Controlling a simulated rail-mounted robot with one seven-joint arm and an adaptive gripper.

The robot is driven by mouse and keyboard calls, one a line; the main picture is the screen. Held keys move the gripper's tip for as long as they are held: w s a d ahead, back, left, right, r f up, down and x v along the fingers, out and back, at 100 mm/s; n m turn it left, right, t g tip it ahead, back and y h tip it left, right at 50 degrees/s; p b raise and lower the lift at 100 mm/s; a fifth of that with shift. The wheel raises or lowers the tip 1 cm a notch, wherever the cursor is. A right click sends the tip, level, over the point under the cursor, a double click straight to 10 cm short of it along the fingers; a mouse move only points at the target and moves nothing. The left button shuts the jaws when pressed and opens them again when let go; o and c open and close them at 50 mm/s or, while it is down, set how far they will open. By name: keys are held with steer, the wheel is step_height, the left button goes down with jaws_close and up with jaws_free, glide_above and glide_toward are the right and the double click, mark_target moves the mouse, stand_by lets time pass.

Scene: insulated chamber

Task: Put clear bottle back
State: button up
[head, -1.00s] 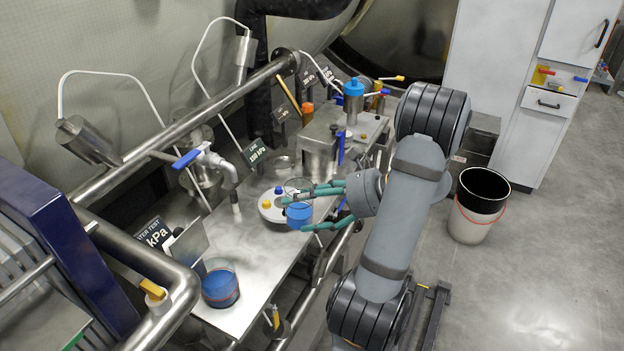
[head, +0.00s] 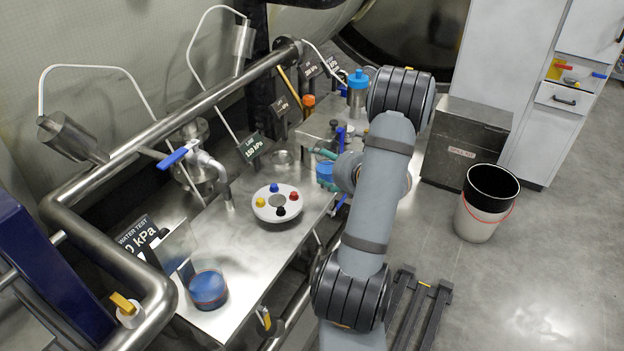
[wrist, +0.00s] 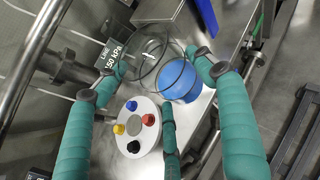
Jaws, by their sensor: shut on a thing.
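A clear bottle (wrist: 178,80) with blue in it is held between the teal fingers of my gripper (wrist: 165,85) in the wrist view. In the head view its blue part (head: 326,172) shows beside my gripper (head: 328,160), at the right edge of the steel bench (head: 230,235); my arm hides much of the grip. The bottle looks tilted in the wrist view. I cannot tell whether it touches the bench. A similar clear container with blue in it (head: 208,288) stands at the front of the bench.
A round white disc (head: 277,203) with several coloured knobs lies on the bench, left of my gripper. A pipe with a blue-handled valve (head: 178,155) rises behind it. A blue-capped steel canister (head: 357,90) stands farther back. A bucket (head: 485,205) stands on the floor at right.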

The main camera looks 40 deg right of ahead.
steer(key=shift+w+a+f, duration=0.3)
steer(key=shift+w+f, duration=0.45)
steer(key=shift+f, duration=0.35)
steer(key=shift+w+a+f, duration=0.25)
steer(key=shift+w+f, duration=0.45)
steer(key=shift+f, duration=0.45)
steer(key=shift+w+a+f, duration=0.3)
steer(key=shift+w+f, duration=0.45)
steer(key=shift+f, duration=0.35)
steer(key=shift+f, duration=0.1)
steer(key=shift+f+b, duration=0.15)
steer(key=shift+b, duration=0.15)
steer(key=o, duration=1.5)
steer(key=shift+c, duration=0.2)
